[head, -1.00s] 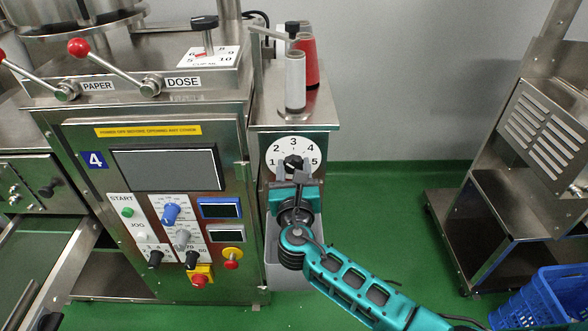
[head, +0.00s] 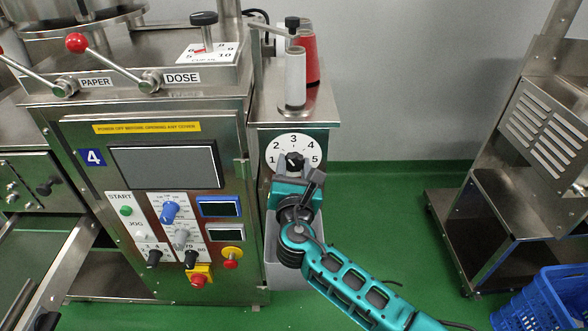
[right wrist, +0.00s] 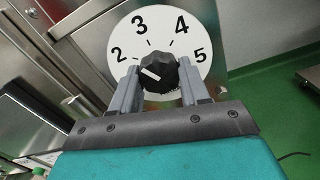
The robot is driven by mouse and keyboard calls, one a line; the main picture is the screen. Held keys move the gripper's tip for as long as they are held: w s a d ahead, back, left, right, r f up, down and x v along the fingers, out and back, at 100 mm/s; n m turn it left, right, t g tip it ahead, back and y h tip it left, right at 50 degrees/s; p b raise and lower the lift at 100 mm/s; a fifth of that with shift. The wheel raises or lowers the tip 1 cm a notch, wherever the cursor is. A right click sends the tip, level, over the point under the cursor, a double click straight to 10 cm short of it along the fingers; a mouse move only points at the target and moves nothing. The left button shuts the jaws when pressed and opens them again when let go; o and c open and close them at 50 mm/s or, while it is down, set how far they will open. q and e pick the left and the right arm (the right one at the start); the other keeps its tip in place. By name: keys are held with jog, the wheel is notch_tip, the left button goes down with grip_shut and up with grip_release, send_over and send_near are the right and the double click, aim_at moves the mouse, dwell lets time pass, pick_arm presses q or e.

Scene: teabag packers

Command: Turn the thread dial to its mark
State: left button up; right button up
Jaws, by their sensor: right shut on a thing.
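The thread dial (head: 293,142) is a round white face numbered 1 to 5 on the front of the steel thread stand. Its black ribbed knob (right wrist: 160,74) sits at the centre. In the right wrist view, the knob's white pointer line slants up and left, roughly toward the 2. Short dark ticks stand by the numbers. My right gripper (head: 293,165) reaches up from below. Its two grey fingers are shut on the knob, one on each side, as the right wrist view also shows (right wrist: 160,90). The fingers and palm hide the lower dial face. My left gripper is not in view.
The machine's control panel (head: 186,235), with knobs and buttons, is close left of my right arm. A white spool (head: 295,78) and a red spool (head: 308,55) stand above the dial.

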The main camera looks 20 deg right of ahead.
jog(key=m+b, duration=0.1)
jog(key=m, duration=0.2)
jog(key=shift+f+m, duration=0.1)
jog(key=shift+m, duration=0.2)
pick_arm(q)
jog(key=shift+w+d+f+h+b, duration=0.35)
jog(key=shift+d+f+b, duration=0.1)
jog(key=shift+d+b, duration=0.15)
pick_arm(e)
jog(key=shift+m, duration=1.2)
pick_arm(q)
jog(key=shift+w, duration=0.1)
pick_arm(e)
jog(key=o, duration=1.1)
jog(key=shift+c, duration=0.2)
